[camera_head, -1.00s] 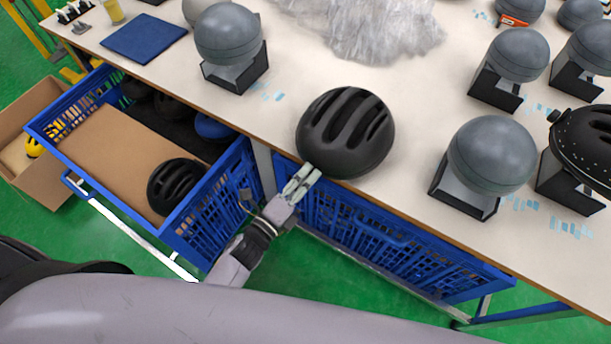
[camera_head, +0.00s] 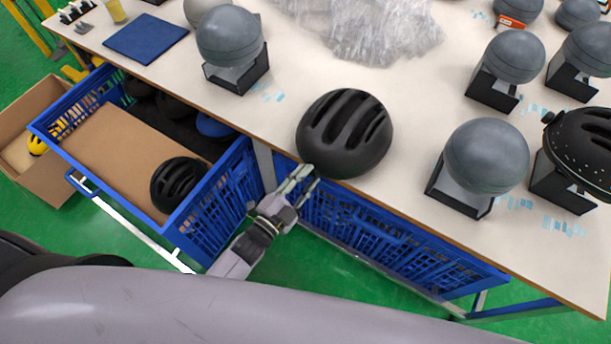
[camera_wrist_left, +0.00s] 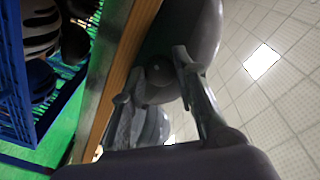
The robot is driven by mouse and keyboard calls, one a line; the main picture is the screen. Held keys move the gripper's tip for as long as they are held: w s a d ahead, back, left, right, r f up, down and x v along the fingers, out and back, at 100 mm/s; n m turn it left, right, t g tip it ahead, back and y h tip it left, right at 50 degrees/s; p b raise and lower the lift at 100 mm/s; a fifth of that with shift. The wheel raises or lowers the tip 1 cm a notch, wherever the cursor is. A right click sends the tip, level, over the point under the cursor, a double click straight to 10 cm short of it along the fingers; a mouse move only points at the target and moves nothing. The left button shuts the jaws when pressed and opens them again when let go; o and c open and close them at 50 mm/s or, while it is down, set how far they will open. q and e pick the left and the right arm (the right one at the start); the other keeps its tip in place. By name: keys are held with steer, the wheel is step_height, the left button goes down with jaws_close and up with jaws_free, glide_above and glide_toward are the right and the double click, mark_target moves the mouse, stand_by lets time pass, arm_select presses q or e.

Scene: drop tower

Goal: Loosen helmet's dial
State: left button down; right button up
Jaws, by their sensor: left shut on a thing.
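A black vented helmet (camera_head: 345,132) sits on the table near its front edge, in the middle of the head view. My left gripper (camera_head: 305,178) is at the helmet's near lower rim, by the table edge. In the left wrist view, the helmet's dark inside and rim (camera_wrist_left: 205,30) lie ahead. A round dark dial (camera_wrist_left: 160,73) sits at the rim, between the two fingers of my left gripper (camera_wrist_left: 151,77). The gripper is shut on the dial; the exact contact is dim. The dial is hidden in the head view. My right gripper is not in view.
Grey head forms on dark stands, one at left (camera_head: 230,45) and several at right (camera_head: 487,155), flank the helmet. A blue crate (camera_head: 215,200) with cardboard and a black helmet stands below the table (camera_head: 420,110). Clear plastic wrap (camera_head: 385,35) lies behind.

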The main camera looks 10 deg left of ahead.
arm_select(q)
steer(key=n+p, duration=0.1)
steer(key=n, duration=0.5)
steer(key=shift+f+n, duration=0.1)
steer(key=shift+n, duration=0.2)
stand_by(0.5)
steer(key=c, duration=1.2)
jaws_free()
steer(key=shift+c, duration=0.2)
steer(key=v, duration=1.2)
